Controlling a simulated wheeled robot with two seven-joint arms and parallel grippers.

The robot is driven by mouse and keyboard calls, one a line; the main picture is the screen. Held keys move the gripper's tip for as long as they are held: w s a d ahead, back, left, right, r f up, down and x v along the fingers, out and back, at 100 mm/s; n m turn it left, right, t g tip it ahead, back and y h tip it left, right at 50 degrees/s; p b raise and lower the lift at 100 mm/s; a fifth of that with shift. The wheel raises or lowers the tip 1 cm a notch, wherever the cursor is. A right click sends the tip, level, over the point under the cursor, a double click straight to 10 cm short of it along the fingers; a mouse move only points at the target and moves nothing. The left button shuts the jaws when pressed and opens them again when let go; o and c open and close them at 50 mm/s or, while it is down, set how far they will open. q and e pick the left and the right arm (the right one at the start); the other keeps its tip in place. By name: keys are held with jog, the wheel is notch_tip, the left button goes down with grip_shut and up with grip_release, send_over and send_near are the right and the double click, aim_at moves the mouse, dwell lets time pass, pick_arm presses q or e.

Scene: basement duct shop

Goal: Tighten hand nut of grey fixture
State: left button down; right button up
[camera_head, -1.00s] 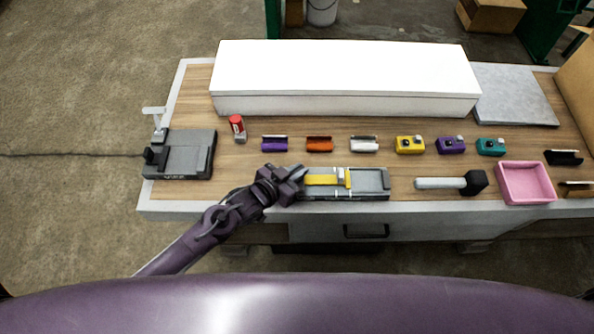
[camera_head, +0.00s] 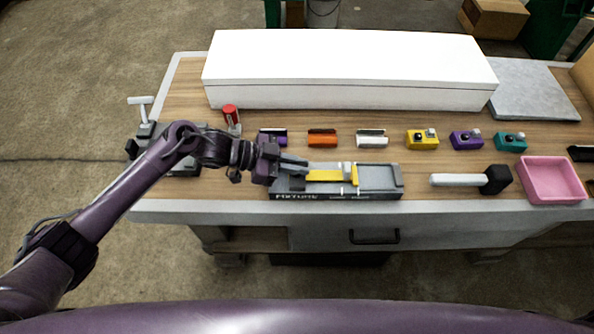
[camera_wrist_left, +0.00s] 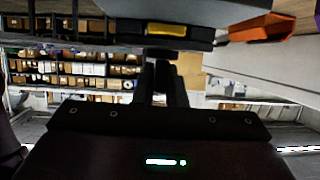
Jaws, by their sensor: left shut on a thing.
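The grey fixture (camera_head: 380,182) lies near the front edge of the workbench, with a yellow bar (camera_head: 328,175) along its top and a yellow upright piece near its middle. My left gripper (camera_head: 303,166) is at the fixture's left end, fingers pointing right. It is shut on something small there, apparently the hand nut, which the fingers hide. In the left wrist view the closed fingers (camera_wrist_left: 164,85) reach up to the dark underside of the fixture (camera_wrist_left: 165,44), where a yellow strip (camera_wrist_left: 167,30) shows. My right gripper is not in view.
A dark vise-like block with a white T-handle (camera_head: 140,101) stands at the left, partly behind my arm. Small coloured blocks, such as an orange one (camera_head: 322,138), line up behind the fixture. A mallet (camera_head: 470,180) and pink tray (camera_head: 553,181) are at the right.

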pick_arm(q)
jog(key=shift+m+g+b, duration=0.35)
jog(key=shift+m+g, duration=0.05)
jog(key=shift+r, duration=0.1)
jog(key=c, duration=1.5)
grip_release()
jog(key=shift+d, duration=0.1)
jog(key=b+v, duration=0.2)
jog(key=v, duration=0.4)
jog(key=shift+w+a, duration=0.1)
jog(key=shift+a, duration=0.3)
jog(key=shift+a+r, duration=0.3)
jog(key=shift+a, duration=0.2)
